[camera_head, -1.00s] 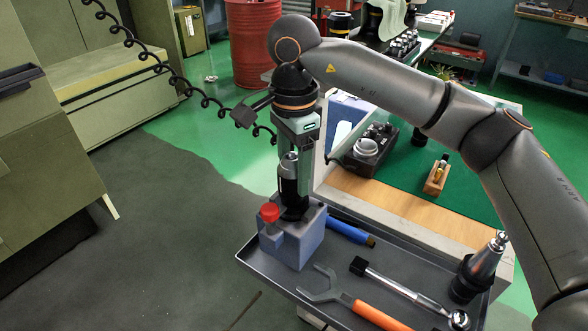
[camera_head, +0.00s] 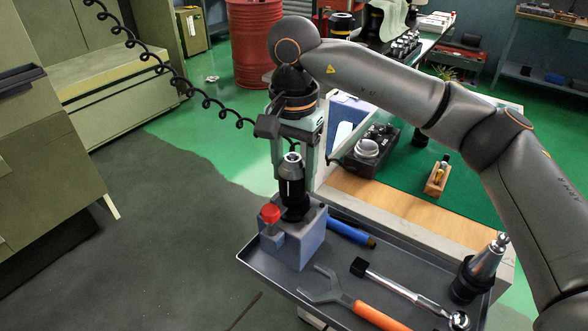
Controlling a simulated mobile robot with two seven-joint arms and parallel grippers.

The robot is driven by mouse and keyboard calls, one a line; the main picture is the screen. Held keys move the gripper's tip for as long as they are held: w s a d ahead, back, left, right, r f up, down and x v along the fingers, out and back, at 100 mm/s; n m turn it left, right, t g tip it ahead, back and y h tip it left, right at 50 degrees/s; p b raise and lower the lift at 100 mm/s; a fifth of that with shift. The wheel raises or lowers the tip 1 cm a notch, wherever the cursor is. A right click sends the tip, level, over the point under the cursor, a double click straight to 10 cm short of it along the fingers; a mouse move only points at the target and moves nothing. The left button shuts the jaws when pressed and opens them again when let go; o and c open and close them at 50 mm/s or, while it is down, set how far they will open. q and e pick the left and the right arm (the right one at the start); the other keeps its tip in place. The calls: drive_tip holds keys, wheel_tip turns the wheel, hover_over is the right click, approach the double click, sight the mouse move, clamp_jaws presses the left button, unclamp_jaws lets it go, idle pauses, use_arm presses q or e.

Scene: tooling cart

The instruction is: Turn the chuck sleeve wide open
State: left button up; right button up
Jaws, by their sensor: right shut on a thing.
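The black chuck (camera_head: 291,188) stands upright in a blue-grey block (camera_head: 302,247) on the tray's left end. The block has a red knob (camera_head: 270,213) on its front left. My right gripper (camera_head: 294,178) points down from above. Its two fingers straddle the chuck sleeve, and it is shut on it. The silver-rimmed top of the chuck shows between the fingers. How far the chuck's jaws are open cannot be seen. My left gripper is not in view.
The dark tray (camera_head: 270,279) also holds a blue cylinder (camera_head: 350,232), an orange-handled open-end wrench (camera_head: 338,298), a ratchet (camera_head: 405,290) and a tapered tool holder (camera_head: 480,268). The green-matted bench top (camera_head: 470,205) lies behind, with a wooden block (camera_head: 437,179) on it.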

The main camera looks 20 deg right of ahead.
idle(0.3)
drive_tip(key=o, duration=1.4)
drive_tip(key=shift+c, duration=0.2)
wheel_tip(320, 180, up, 11)
drive_tip(key=shift+r+p, duration=0.2)
drive_tip(key=shift+p, duration=0.5)
drive_tip(key=shift+r, duration=0.6)
drive_tip(key=shift+s, duration=0.1)
